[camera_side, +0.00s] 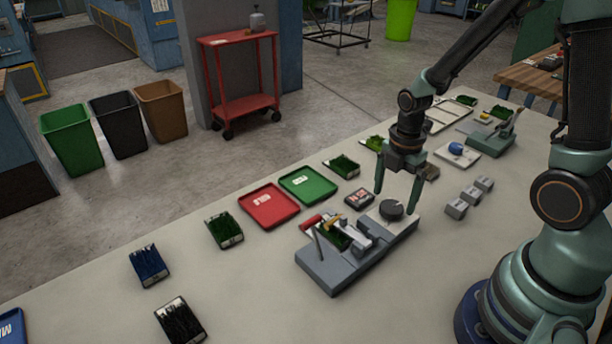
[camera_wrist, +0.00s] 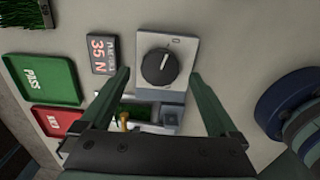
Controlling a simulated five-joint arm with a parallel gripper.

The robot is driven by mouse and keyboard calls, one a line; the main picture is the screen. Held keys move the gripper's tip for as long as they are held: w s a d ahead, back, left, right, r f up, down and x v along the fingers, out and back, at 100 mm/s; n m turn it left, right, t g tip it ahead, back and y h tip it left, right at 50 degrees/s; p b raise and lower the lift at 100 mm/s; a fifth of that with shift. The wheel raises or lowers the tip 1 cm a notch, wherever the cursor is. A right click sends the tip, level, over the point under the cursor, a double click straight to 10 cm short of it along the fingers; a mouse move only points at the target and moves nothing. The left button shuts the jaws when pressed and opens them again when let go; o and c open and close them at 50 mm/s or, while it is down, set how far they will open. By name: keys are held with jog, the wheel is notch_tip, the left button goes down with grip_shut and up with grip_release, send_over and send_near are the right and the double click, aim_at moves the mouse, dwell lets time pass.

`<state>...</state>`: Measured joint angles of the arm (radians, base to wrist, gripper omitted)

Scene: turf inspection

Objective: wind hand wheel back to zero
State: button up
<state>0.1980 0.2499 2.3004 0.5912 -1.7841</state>
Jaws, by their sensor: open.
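The hand wheel (camera_side: 391,210) is a dark round knob on the grey plate at the right end of the grey test fixture (camera_side: 345,272). In the wrist view the hand wheel (camera_wrist: 160,66) shows a pale pointer line on its face, pointing up and slightly right. My gripper (camera_side: 397,198) is open, fingers pointing down, one on each side of the wheel. In the wrist view the fingers of my gripper (camera_wrist: 157,82) stand wide apart with clear gaps to the wheel.
A green PASS tray (camera_side: 322,191) and a red tray (camera_side: 254,213) lie left of the fixture. A small sign reading 35 N (camera_wrist: 101,50) sits beside the wheel plate. Grey blocks (camera_side: 456,209) stand to the right. Turf samples (camera_side: 224,238) lie along the table.

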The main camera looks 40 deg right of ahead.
aim_at(391, 207)
notch_tip(391, 207, up, 10)
jog(key=shift+f, duration=0.2)
dwell(0.3)
jog(key=s+a+r+m+t, duration=0.1)
jog(key=a+r+m+t, duration=0.1)
jog(key=r+m, duration=0.3)
jog(key=s+a+r+m+t, duration=0.1)
jog(key=a+r+m+t, duration=0.2)
jog(key=m, duration=1)
jog(key=shift+s+a+r+t, duration=0.25)
jog(key=shift+a+r, duration=0.35)
jog(key=shift+r, duration=0.3)
